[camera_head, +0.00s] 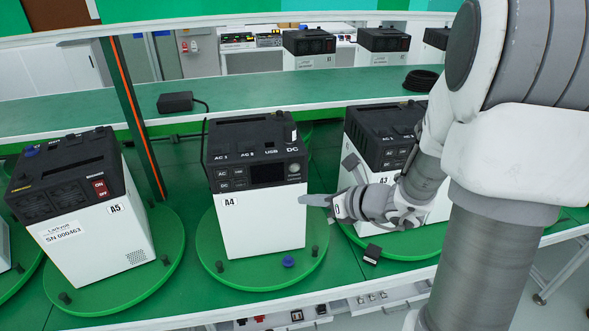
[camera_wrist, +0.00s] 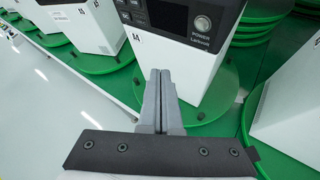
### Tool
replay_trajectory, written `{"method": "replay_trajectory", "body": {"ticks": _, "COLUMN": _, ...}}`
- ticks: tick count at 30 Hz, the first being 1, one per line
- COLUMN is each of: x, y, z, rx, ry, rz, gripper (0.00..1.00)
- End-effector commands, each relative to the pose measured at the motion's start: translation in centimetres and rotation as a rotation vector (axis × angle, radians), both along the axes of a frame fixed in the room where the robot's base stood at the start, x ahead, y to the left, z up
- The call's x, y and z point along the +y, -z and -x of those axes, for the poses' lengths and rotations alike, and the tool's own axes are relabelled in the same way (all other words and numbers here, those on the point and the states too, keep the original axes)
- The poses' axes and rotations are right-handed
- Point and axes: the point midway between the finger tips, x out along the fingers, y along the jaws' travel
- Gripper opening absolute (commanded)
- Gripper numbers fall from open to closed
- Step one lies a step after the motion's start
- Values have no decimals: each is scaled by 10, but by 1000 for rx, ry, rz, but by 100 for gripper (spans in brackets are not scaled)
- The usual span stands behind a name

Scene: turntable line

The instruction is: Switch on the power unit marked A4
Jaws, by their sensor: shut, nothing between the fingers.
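The power unit A4 (camera_head: 262,220) stands upright on a round green turntable (camera_head: 219,277) in the middle of the head view. It has a white body and a black top and panel, with a small screen (camera_head: 267,172) and a round button (camera_head: 294,168) at its right. My gripper (camera_head: 306,200) is shut and empty, its tips in front of the right side of A4's white body, below the button. In the wrist view my shut fingers (camera_wrist: 159,72) lie over a unit's white body, below a round button marked POWER (camera_wrist: 202,23). That unit's label is too blurred to read surely.
Unit A5 (camera_head: 92,240), with a red switch (camera_head: 100,188), stands on a turntable at left. Another unit (camera_head: 378,140) stands close at right, partly behind my arm. A black box (camera_head: 175,102) lies on the shelf behind. A blue cap (camera_head: 288,262) sits on A4's turntable.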

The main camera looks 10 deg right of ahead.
Motion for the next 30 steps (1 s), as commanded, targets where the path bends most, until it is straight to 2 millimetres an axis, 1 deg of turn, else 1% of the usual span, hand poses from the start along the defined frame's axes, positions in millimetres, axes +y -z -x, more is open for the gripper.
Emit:
{"method": "replay_trajectory", "body": {"ticks": 8, "x": 0, "y": 0, "z": 0, "rx": -1, "ry": -2, "rz": 1, "gripper": 0}}
{"method": "replay_trajectory", "body": {"ticks": 11, "x": 0, "y": 0, "z": -4, "rx": 0, "ry": -2, "rz": 1, "gripper": 0}}
{"method": "replay_trajectory", "body": {"ticks": 14, "x": 0, "y": -1, "z": -13, "rx": -1, "ry": -3, "rz": 3, "gripper": 0}}
{"method": "replay_trajectory", "body": {"ticks": 24, "x": 1, "y": -1, "z": -60, "rx": -1, "ry": -3, "rz": 2, "gripper": 0}}
{"method": "replay_trajectory", "body": {"ticks": 30, "x": 0, "y": 0, "z": -80, "rx": -1, "ry": -3, "rz": 2, "gripper": 0}}
